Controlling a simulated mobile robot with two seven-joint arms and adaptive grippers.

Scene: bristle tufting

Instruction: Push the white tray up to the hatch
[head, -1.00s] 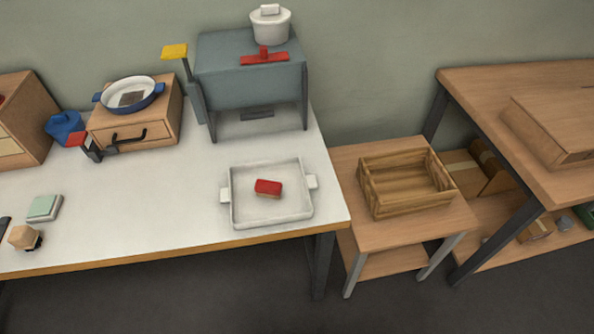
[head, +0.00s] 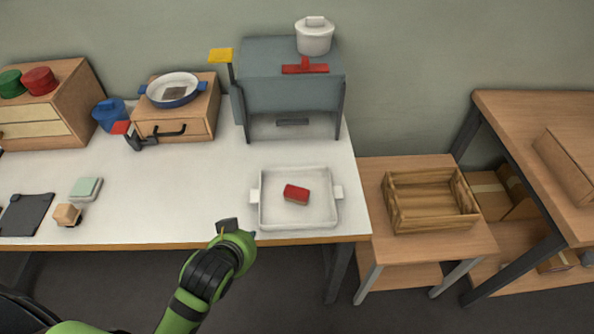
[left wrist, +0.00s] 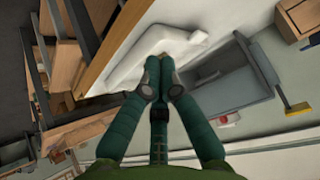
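The white tray (head: 315,214) with two side handles sits near the front right of the white table, and a red block (head: 296,194) lies in it. The grey hatch box (head: 292,92) stands behind the tray, with a dark opening low in its front. A bare strip of table lies between them. My left gripper (head: 228,226) is at the table's front edge, left of the tray's near corner, and looks apart from it. In the left wrist view its fingers (left wrist: 159,72) are together, with the tray (left wrist: 150,45) beyond the tips. My right gripper is not in view.
A white pot (head: 314,36) and a red handle (head: 305,66) are on top of the hatch box. A blue pan (head: 173,88) sits on a wooden drawer box at the left. A wooden crate (head: 430,215) is on a lower table at right.

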